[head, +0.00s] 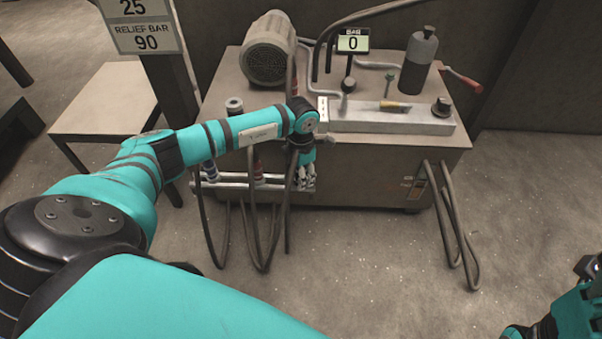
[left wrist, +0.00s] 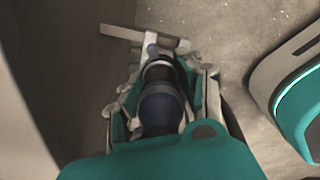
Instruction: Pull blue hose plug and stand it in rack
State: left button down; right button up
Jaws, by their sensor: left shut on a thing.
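My left gripper (head: 303,182) points down at the right end of the silver rack (head: 232,183) on the front of the machine. In the left wrist view the gripper (left wrist: 160,100) is shut on the blue hose plug (left wrist: 160,106), a dark, thick body with a blue band. The plug lies between the fingers; its far end meets a pale bar. In the head view my wrist and fingers hide the held plug, and I cannot tell if it is seated. Another blue-marked fitting (head: 209,170) stands at the rack's left end. My right arm shows only partly at the lower right.
A red-marked fitting (head: 258,170) stands mid-rack, with dark hoses looping below. The machine's top holds a motor (head: 269,52), a gauge reading 0 (head: 352,41) and a grey bottle (head: 421,54). A hose loop (head: 457,235) hangs at the right. The front floor is clear.

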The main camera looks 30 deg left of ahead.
pick_arm(q)
jog(key=c, duration=0.7)
grip_release()
jog(key=shift+c, duration=0.2)
